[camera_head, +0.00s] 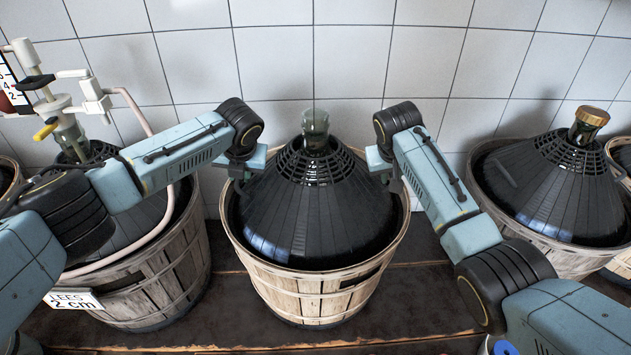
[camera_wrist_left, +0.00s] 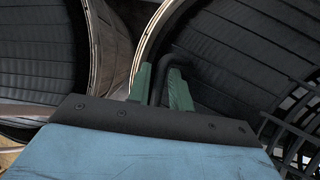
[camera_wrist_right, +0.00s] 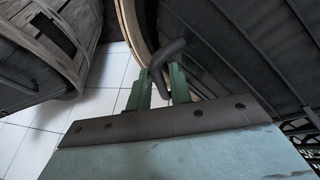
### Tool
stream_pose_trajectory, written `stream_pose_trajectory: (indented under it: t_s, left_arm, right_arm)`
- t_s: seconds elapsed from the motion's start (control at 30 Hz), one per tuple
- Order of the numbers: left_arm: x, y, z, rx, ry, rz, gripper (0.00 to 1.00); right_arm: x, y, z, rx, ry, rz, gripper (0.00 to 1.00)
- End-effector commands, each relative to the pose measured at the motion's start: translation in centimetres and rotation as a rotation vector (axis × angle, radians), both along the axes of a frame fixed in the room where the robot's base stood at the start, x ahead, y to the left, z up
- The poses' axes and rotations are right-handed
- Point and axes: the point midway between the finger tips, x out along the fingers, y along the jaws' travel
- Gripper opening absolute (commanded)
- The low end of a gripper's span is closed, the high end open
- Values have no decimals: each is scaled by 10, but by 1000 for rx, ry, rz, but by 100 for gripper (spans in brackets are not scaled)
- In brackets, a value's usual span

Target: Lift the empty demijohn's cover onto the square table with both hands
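The black slatted cone cover (camera_head: 318,215) sits in the rim of the middle wooden basket (camera_head: 310,292), around a demijohn whose greenish glass neck (camera_head: 315,127) sticks out of the top. My left gripper (camera_head: 240,182) is at the cover's left side. In the left wrist view its green fingers (camera_wrist_left: 160,88) are closed about a dark bent handle (camera_wrist_left: 172,62). My right gripper (camera_head: 393,182) is at the cover's right side. In the right wrist view its green fingers (camera_wrist_right: 160,88) are closed about the other dark handle (camera_wrist_right: 168,52). No square table shows.
A left basket (camera_head: 160,270) holds a demijohn with valves, a hose and a "LEES 2 cm" label (camera_head: 73,299). A right basket (camera_head: 545,255) holds a covered demijohn with a gold-brown cap (camera_head: 590,118). A tiled wall (camera_head: 300,60) stands close behind. The dark wooden bench (camera_head: 425,300) is bare right of the middle basket.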

Motion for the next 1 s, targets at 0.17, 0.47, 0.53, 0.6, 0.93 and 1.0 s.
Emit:
stream_pose_trajectory:
  t_s: [0.17, 0.47, 0.53, 0.6, 0.93, 1.0]
  left_arm:
    - [2, 1, -6, 0, -1, 0, 21]
    - [2, 1, -6, 0, -1, 0, 15]
    - [2, 1, -6, 0, -1, 0, 5]
    - [2, 1, -6, 0, -1, 0, 0]
    - [3, 1, -5, 0, -2, 0, 0]
    - [3, 1, -4, 0, -2, 0, 0]
  right_arm:
    - [2, -1, -6, 0, 0, 0, 21]
    - [3, -1, -6, 1, -1, 1, 14]
    - [3, -1, -5, 1, -1, 1, 5]
    - [3, -1, -5, 1, -1, 1, 0]
    - [3, -1, -5, 1, -2, 1, 0]
    - [3, -1, -4, 1, -2, 1, 0]
